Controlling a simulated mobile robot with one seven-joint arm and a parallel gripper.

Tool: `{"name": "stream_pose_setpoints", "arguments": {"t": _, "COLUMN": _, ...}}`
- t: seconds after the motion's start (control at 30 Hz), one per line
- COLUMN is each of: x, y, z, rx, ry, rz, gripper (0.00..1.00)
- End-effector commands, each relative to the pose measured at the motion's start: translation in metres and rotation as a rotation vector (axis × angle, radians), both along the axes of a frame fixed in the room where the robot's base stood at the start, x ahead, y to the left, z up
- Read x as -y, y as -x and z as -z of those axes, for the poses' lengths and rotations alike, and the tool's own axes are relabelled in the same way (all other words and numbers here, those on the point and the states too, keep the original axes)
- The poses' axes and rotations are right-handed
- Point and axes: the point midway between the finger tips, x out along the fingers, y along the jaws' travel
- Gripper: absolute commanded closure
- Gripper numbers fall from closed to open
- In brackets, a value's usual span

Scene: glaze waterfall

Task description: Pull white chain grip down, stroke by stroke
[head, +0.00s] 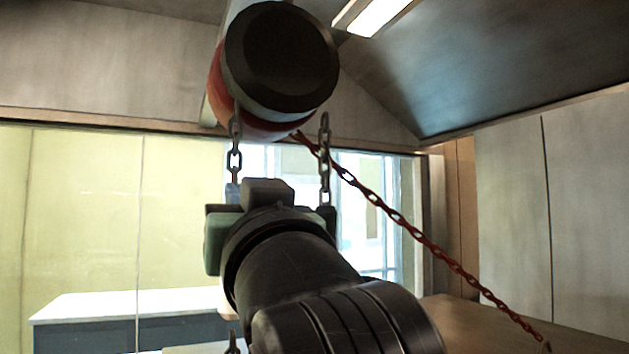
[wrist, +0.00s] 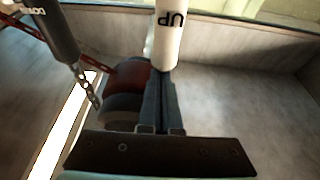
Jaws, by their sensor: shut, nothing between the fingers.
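A white grip marked "UP" (wrist: 168,38) shows at the top middle of the wrist view, its lettering upside down. My gripper (wrist: 164,76) is shut and empty, its fingertips at the near end of the white grip; I cannot tell whether they touch. A dark grip with lettering (wrist: 52,32) hangs on a metal chain (wrist: 84,88) at the wrist view's upper left. In the head view my gripper (head: 268,190) is seen from behind and hides most of the white grip. Grey chains hang at left (head: 235,150) and right (head: 324,160).
A red and black hoist body (head: 280,60) is overhead, above my gripper. A red chain (head: 400,215) slants down to the lower right. A white-topped counter (head: 85,305) stands at lower left. A lit ceiling lamp (head: 375,14) is at the top.

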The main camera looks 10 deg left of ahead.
Motion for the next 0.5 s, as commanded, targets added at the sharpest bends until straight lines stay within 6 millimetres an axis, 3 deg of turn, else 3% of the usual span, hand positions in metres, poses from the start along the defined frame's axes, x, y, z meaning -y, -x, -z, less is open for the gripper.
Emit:
{"name": "stream_pose_setpoints", "arguments": {"t": 0.33, "x": 0.000, "y": 0.000, "z": 0.003, "rx": 0.000, "ry": 0.000, "rz": 0.000, "gripper": 1.00}}
{"name": "stream_pose_setpoints", "arguments": {"t": 0.5, "x": 0.000, "y": 0.000, "z": 0.026, "rx": -0.003, "ry": 0.000, "rz": -0.001, "gripper": 1.00}}
